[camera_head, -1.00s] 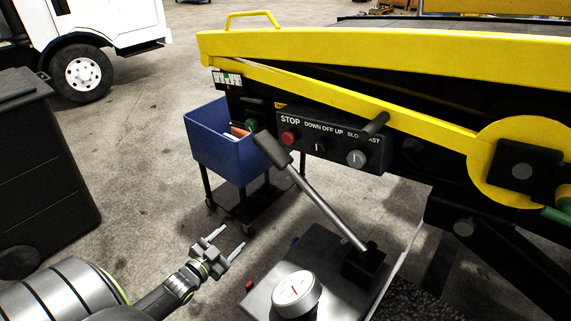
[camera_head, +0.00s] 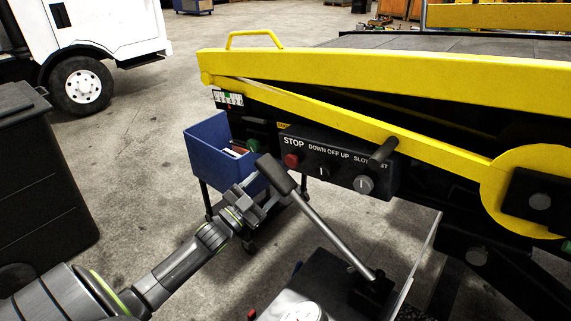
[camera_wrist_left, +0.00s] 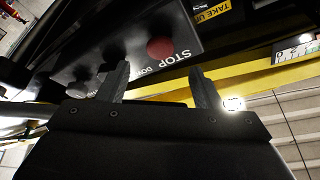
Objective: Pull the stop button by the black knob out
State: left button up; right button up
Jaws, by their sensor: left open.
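The red stop button (camera_head: 291,160) sits under the word STOP at the left end of the black control panel (camera_head: 340,150). Beside it, to its right, is a black selector knob (camera_head: 323,170) under DOWN OFF UP. My left gripper (camera_head: 268,192) is open and lies below and left of the button in the head view, overlapping the lever's black grip; I cannot tell if they touch. In the left wrist view its two fingers (camera_wrist_left: 160,82) stand apart with nothing between them, and the red button (camera_wrist_left: 160,49) shows beyond them. My right gripper is not in view.
A lever with a black grip (camera_head: 275,174) slants up in front of the panel. A black rod (camera_head: 382,152) sticks out above the grey SLOW/FAST knob (camera_head: 363,184). A blue bin (camera_head: 205,150) stands behind. The yellow rail (camera_head: 380,75) runs above the panel.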

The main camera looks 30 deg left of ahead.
aim_at(290, 163)
pick_arm(q)
jog(key=p+x, duration=0.1)
jog(key=x, duration=0.5)
jog(key=shift+a+r, duration=0.1)
jog(key=shift+w+r+p, duration=0.15)
jog(key=shift+w+p, duration=0.15)
jog(key=shift+w, duration=0.25)
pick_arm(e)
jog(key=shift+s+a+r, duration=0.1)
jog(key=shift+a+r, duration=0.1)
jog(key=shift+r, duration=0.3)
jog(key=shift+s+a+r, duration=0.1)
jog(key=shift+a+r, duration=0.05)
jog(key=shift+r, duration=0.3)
pick_arm(q)
jog(key=shift+c, duration=0.2)
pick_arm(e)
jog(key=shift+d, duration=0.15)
